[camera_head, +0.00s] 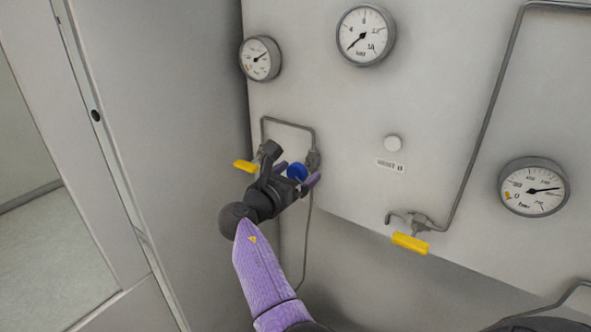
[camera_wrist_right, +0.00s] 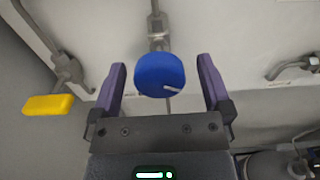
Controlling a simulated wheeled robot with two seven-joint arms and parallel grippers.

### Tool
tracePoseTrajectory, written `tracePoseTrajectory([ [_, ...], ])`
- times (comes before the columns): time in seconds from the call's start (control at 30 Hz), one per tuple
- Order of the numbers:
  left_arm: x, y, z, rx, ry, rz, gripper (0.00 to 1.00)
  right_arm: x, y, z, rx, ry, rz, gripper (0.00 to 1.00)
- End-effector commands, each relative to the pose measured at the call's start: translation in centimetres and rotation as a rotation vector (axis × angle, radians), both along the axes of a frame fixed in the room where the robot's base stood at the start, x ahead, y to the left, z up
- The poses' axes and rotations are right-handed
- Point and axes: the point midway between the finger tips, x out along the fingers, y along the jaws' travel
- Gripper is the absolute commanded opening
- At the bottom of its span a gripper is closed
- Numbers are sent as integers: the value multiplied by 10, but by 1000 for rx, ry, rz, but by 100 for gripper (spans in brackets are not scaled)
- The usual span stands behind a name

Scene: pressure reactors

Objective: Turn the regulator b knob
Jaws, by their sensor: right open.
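The blue round regulator knob (camera_head: 297,172) sits on a fitting at the lower left of the panel. It shows large in the right wrist view (camera_wrist_right: 160,74), with a pale pointer mark towards its lower right. My right gripper (camera_head: 299,177) is open, with one purple finger on each side of the knob. In the right wrist view the fingers (camera_wrist_right: 161,85) stand apart from the knob, with a gap on both sides. Part of the knob is hidden by my gripper in the head view. My left gripper is not in view.
A yellow valve handle (camera_head: 244,166) is close left of my right gripper. Another yellow handle (camera_head: 410,243) is to the right. Gauges (camera_head: 366,35) and thin pipes (camera_head: 487,120) are on the panel (camera_head: 440,90). A grey wall (camera_head: 165,130) stands at left.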

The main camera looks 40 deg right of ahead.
Motion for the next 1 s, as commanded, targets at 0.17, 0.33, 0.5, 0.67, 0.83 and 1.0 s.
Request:
tracePoseTrajectory([
  [0.17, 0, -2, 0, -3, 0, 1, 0, 1, -2, -1, 0, 0, 1, 99],
  [0.33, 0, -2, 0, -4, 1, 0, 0, 1, -1, -1, 1, 0, 1, 78],
  [0.5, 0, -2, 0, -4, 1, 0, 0, 1, -1, -1, 1, 0, 2, 42],
  [0.67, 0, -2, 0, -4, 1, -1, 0, 1, -1, -1, 1, 0, 2, 8],
  [0.83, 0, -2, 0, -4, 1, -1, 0, 1, -1, -1, 3, -6, 2, 5],
  [1.0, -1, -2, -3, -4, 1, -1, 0, 0, -1, -1, 15, -52, 2, 5],
])
